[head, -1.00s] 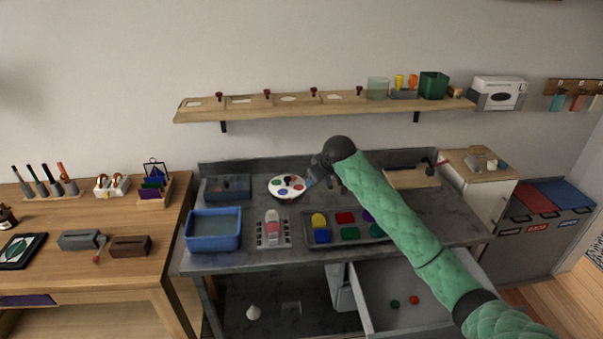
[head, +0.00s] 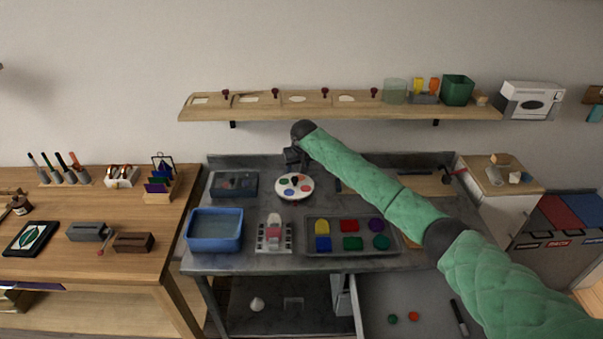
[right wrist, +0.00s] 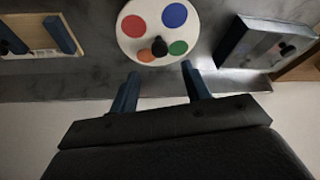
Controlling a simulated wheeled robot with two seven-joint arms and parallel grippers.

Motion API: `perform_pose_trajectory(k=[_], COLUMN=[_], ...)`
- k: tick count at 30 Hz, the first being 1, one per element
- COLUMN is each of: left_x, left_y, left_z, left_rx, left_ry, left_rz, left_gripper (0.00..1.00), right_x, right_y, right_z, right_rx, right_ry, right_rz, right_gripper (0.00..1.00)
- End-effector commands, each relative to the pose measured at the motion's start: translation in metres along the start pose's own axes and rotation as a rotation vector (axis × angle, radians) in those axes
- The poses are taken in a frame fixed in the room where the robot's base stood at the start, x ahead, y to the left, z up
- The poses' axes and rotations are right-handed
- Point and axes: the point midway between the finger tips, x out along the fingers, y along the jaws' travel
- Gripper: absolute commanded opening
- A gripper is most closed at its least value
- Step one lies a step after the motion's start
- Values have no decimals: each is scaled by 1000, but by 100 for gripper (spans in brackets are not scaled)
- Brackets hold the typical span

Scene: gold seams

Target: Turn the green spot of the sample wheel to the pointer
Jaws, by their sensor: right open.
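The sample wheel (head: 294,187) is a white disc with coloured spots, lying on the grey worktop. In the right wrist view the wheel (right wrist: 128,42) shows a red, a blue, an orange and a green spot (right wrist: 178,48). A dark upright knob (right wrist: 159,46) stands between the orange and green spots; I cannot tell whether it is the pointer. My right gripper (head: 296,163) is at the wheel's back edge, on the wall side. In the right wrist view its fingers (right wrist: 160,72) are apart and empty, just short of the rim. My left gripper is out of view.
A dark box (head: 233,184) stands left of the wheel and a blue tub (head: 215,230) at front left. A tray (head: 310,251) of coloured blocks and a small rack (head: 273,236) lie in front. A wooden shelf (head: 340,109) hangs above on the wall.

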Motion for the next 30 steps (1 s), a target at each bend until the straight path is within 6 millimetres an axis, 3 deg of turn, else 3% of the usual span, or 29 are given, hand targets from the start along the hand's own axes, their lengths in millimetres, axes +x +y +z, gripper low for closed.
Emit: perform_pose_trajectory(k=[5,18,30], left_x=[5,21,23], left_y=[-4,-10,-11], left_z=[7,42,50], left_rx=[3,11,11], left_ry=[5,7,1], left_rz=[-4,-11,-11], left_gripper=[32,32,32], right_x=[13,68,78], right_y=[0,0,1], right_z=[0,0,1], right_rx=[1,1,0], right_ry=[-4,-4,-2], right_rz=[2,1,1], right_gripper=[48,48,48])
